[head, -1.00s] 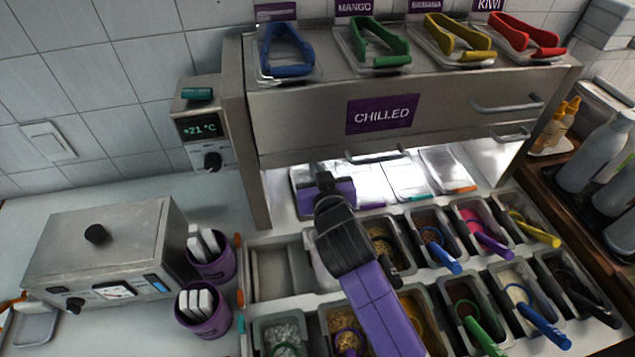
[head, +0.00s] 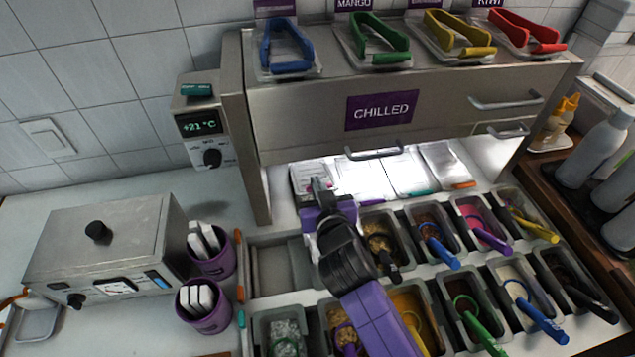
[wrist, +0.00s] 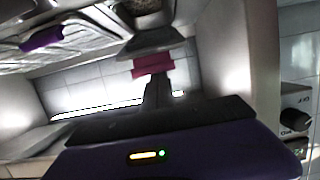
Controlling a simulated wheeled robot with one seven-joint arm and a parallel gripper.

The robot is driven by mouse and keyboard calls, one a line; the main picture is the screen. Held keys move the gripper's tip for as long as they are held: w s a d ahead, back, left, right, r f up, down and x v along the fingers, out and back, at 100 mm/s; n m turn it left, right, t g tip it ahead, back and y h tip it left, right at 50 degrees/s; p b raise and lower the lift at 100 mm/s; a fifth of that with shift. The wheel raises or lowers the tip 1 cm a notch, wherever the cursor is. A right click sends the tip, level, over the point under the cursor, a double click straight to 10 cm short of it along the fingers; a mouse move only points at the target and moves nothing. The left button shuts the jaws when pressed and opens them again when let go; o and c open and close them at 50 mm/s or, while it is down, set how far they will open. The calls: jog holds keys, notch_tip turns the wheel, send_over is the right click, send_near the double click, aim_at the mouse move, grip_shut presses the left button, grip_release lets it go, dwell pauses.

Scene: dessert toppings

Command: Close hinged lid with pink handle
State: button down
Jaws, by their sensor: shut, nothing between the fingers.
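My gripper (head: 318,186) is shut and empty, at the left end of the lit opening under the CHILLED drawer. A pale panel (head: 308,171) shows behind its fingers in the head view. The pink handle (wrist: 153,66) shows in the wrist view, in line with my dark fingers (wrist: 158,92). I cannot tell whether the fingers touch it. Most of the handle's lid is hidden, and its angle is unclear. A purple handle (wrist: 42,38) on a neighbouring pale lid shows at the left of the wrist view.
More pale lids, one with an orange handle (head: 465,184), lie to the right in the opening. The CHILLED drawer (head: 430,98) hangs low above. Topping bins with coloured utensils, such as a blue one (head: 446,257), stand in front. The cabinet's left wall (head: 250,150) is close.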

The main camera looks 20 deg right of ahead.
jog(key=f+b, duration=0.1)
jog(key=f, duration=0.1)
jog(key=s+f+b, duration=0.1)
jog(key=f+b, duration=0.1)
jog(key=s+f+b, duration=0.1)
jog(key=f+b, duration=0.1)
jog(key=shift+s+a, duration=0.25)
jog(key=shift+r, duration=0.1)
notch_tip(320, 180, up, 4)
jog(key=p, duration=0.3)
jog(key=shift+f, duration=0.2)
jog(key=s+a+f+b, duration=0.1)
jog(key=s+b, duration=0.1)
jog(key=s, duration=0.7)
jog(key=shift+a+b, duration=0.3)
jog(key=shift+a, duration=0.05)
jog(key=shift+f, duration=0.1)
